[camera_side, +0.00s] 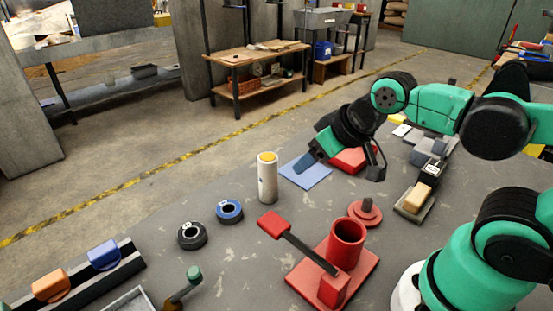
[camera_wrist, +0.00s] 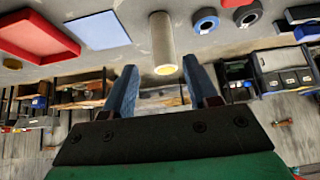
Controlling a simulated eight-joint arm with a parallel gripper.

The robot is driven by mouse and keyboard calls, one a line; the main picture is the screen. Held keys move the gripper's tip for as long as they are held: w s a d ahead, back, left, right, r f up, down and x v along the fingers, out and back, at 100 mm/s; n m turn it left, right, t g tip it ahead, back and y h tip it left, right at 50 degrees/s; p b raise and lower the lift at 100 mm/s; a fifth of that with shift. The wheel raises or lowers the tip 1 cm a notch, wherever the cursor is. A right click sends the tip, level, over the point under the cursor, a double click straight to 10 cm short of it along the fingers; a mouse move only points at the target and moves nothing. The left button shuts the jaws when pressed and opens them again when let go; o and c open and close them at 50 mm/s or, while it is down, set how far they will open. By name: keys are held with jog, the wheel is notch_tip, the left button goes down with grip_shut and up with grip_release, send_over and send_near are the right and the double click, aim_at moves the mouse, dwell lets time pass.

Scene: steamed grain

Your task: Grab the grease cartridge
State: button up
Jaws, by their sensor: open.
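The grease cartridge, which I take to be the pale upright cylinder (camera_side: 267,182) with a yellow-orange top, stands on the grey table in the side view. In the wrist view the cartridge (camera_wrist: 162,38) shows beyond my fingertips, its yellow end facing the gap between them. My gripper (camera_side: 308,161) is to the right of the cartridge in the side view, tilted down toward the left. Its two blue fingers are apart and empty in the wrist view (camera_wrist: 164,72). It does not touch the cartridge.
A blue mat (camera_side: 306,172) and a red tray (camera_side: 350,160) lie under my gripper. A blue ring (camera_side: 229,211) and a black ring (camera_side: 191,236) lie left of the cartridge. A red lever press (camera_side: 333,273) stands in front. Bare table surrounds the cartridge.

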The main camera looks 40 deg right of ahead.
jog(key=o, duration=0.5)
jog(key=shift+o, duration=0.2)
jog(key=shift+w, duration=0.1)
jog(key=n+y, duration=0.4)
jog(key=n, duration=0.2)
send_near(261, 166)
jog(key=w+f, duration=0.1)
jog(key=f, duration=0.1)
jog(key=w+f, duration=0.2)
jog(key=shift+f, duration=0.2)
jog(key=shift+w+d+f+n+y, duration=0.1)
jog(key=shift+w+f+n+y, duration=0.2)
jog(key=shift+w+y, duration=0.15)
jog(key=shift+x, duration=2.8)
